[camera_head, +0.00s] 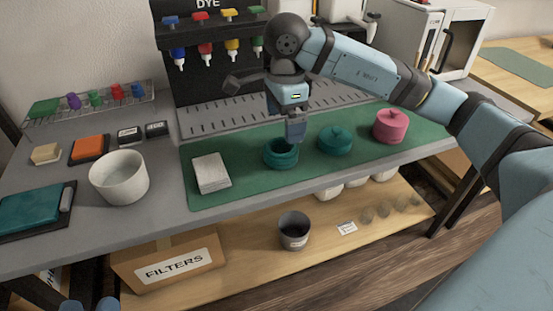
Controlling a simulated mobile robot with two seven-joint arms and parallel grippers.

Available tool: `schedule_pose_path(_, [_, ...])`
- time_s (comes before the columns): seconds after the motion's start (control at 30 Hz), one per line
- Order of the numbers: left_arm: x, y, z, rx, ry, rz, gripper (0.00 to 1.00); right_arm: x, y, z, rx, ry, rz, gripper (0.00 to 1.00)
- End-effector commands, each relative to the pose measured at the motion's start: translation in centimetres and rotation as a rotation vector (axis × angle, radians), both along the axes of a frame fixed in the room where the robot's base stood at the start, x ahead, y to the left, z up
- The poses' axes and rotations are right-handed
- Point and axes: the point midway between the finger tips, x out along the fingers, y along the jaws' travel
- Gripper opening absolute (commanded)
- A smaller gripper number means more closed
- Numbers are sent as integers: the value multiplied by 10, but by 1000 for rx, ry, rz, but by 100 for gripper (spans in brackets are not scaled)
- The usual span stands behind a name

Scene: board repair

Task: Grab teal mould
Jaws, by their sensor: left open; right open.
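Two round teal pieces stand on the green mat (235,183). The left one, a teal mould (281,158), has an open, dark top. The other, a teal mould with a knobbed top (335,142), stands just to its right. My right gripper (295,138) points down at the open-topped teal piece, its fingertips at the back of its rim; I cannot tell whether they touch. It is open and holds nothing that I can see.
A pink knobbed mould (391,127) stands right of the teal ones. A pale stack of sheets (211,173) lies left on the mat. A white bowl (119,178) stands further left. The dye rack (210,60) is behind. The lower shelf holds a box marked FILTERS (170,262) and a grey bucket (294,231).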

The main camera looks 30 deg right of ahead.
Motion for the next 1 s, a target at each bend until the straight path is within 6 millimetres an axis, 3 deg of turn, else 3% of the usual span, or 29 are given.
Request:
schedule_pose_path(0.1, [0, -1, -12, 16, 26, -9, 58, 0, 0, -24, 1, 2, 0, 100])
schedule_pose_path(0.37, [0, -2, -24, 33, 58, -20, 58, 1, 1, -44, 2, 1, 1, 100])
schedule_pose_path(0.6, [0, -3, -50, 76, 126, -48, 58, 5, 4, -80, 4, 2, 1, 100])
schedule_pose_path(0.97, [0, -3, -53, 89, 142, -55, 58, 5, 4, -88, 3, 0, 1, 100])
schedule_pose_path(1.0, [0, -3, -53, 89, 142, -55, 58, 5, 4, -88, 3, 0, 1, 93])
